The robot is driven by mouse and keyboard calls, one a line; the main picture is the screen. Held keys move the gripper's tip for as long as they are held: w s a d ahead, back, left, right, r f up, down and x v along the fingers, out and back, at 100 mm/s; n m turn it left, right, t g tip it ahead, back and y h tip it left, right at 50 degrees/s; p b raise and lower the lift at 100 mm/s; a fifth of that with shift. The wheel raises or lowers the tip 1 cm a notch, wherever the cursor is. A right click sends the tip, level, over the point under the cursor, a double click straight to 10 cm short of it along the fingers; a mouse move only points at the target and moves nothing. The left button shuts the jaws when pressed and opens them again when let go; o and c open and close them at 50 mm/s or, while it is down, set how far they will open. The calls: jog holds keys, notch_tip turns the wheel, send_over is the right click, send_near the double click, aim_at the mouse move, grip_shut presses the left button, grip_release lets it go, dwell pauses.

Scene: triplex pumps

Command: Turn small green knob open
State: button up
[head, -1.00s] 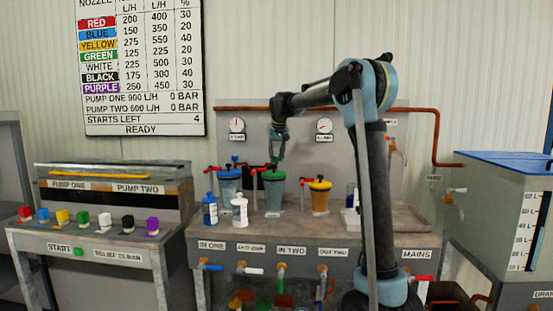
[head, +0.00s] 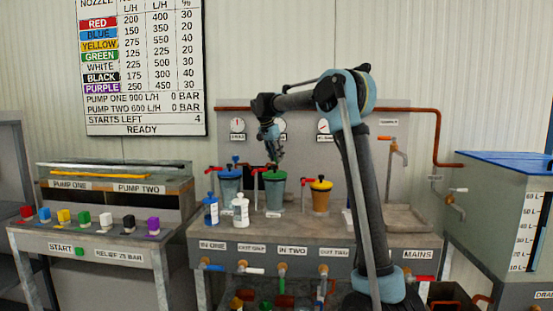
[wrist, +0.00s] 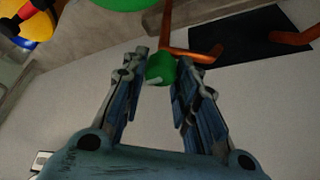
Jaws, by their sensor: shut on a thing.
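The small green knob (wrist: 160,68) shows in the wrist view between the fingertips of my gripper (wrist: 166,64). A pale mark runs along its lower side. My gripper is shut on it, with one finger on each side. In the head view my gripper (head: 275,156) points down at the back panel, just above the green funnel-shaped pot (head: 274,188). The knob itself cannot be made out in the head view.
Blue (head: 229,186) and yellow (head: 320,196) pots flank the green one. A blue bottle (head: 210,209) and a white bottle (head: 240,211) stand in front. In the wrist view, copper pipes (wrist: 196,53) run close beyond the fingertips.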

jog(key=shift+w+a+m+h, duration=0.1)
jog(key=shift+m+h, duration=0.2)
jog(key=shift+m, duration=0.5)
jog(key=o, duration=1)
jog(key=v, duration=1.2)
jog(key=shift+w, duration=0.25)
